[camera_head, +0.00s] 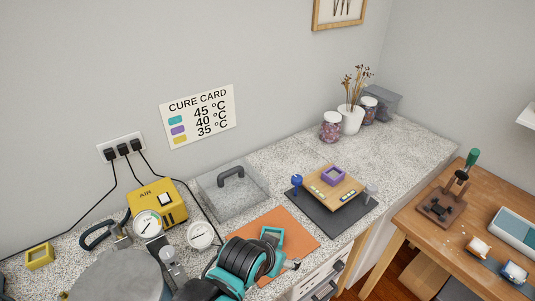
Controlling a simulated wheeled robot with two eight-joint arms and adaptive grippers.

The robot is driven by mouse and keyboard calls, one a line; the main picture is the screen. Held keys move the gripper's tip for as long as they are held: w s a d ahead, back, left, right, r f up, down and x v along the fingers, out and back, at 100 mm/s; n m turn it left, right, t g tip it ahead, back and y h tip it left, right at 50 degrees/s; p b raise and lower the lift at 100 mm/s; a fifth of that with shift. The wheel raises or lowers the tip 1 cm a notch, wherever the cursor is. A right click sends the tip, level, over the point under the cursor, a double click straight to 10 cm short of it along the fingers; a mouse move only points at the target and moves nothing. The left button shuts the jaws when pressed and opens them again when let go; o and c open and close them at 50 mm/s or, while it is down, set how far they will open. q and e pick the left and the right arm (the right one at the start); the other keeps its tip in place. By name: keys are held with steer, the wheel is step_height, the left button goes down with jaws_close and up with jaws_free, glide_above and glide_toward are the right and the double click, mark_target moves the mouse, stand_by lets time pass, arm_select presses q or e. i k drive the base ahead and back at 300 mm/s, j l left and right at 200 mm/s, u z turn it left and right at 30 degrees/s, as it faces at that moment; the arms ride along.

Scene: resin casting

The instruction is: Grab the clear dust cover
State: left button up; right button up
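The clear dust cover (246,192) is a see-through box with a dark handle (231,176) on top. It stands on the speckled counter near the wall, right of the yellow air unit. Nothing is touching its handle. A teal and black arm, which I take to be my left, rises from the bottom edge in front of the cover. Its gripper end (291,264) is small over the near edge of the orange mat, apart from the cover, and its opening is unclear. My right gripper is not in view.
The orange mat (298,226) bears a teal square frame (271,236). A dark mat (333,226) with a wooden board (347,193) lies to the right. The yellow air unit (168,197), gauges (200,235) and a grey pot (115,278) crowd the left. A black cable passes beside the cover.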

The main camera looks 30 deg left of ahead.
mark_target(229, 189)
steer(key=u, duration=1.35)
steer(key=i+l+z, duration=0.1)
steer(key=i+z, duration=0.25)
steer(key=k, duration=0.1)
